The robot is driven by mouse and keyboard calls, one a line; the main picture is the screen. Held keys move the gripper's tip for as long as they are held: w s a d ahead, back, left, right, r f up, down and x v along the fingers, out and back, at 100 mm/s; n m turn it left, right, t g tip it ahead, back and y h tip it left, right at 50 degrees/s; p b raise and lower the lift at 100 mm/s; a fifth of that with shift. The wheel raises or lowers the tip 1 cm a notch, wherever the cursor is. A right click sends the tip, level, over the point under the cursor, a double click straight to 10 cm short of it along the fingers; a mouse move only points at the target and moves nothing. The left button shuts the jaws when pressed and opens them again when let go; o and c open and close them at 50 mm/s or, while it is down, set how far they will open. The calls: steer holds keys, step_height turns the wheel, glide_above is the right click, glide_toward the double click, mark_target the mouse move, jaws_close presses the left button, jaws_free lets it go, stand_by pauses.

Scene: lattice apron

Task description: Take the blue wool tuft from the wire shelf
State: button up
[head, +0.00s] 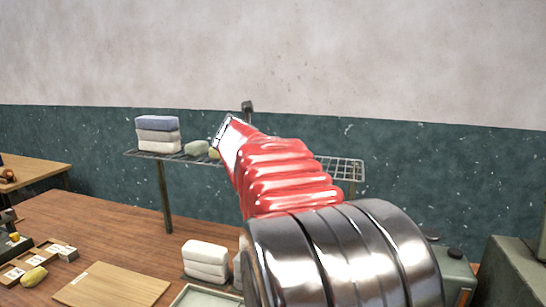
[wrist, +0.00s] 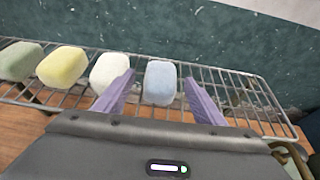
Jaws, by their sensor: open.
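The blue wool tuft (wrist: 160,82) is a pale blue rounded block on the wire shelf (wrist: 232,88) in the wrist view. My gripper (wrist: 159,77) is open, with one purple finger to each side of the blue tuft in the picture. Gaps show on both sides, and I see no contact. The left finger overlaps the edge of a white tuft (wrist: 107,72); whether they touch I cannot tell. In the head view the shelf (head: 340,168) shows behind my red arm, which hides the blue tuft and my fingers.
A yellow tuft (wrist: 62,66) and a green tuft (wrist: 20,61) sit left of the white one. Folded cloths (head: 158,134) are stacked at the shelf's left end. The shelf right of the blue tuft is clear. A wall stands behind. Below are white cloths (head: 205,262) and a board (head: 112,286).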

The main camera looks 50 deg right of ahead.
steer(key=shift+x, duration=2.15)
steer(key=shift+c, duration=0.5)
steer(key=c, duration=1)
steer(key=shift+r, duration=0.1)
step_height(320, 180, up, 10)
steer(key=shift+f, duration=0.1)
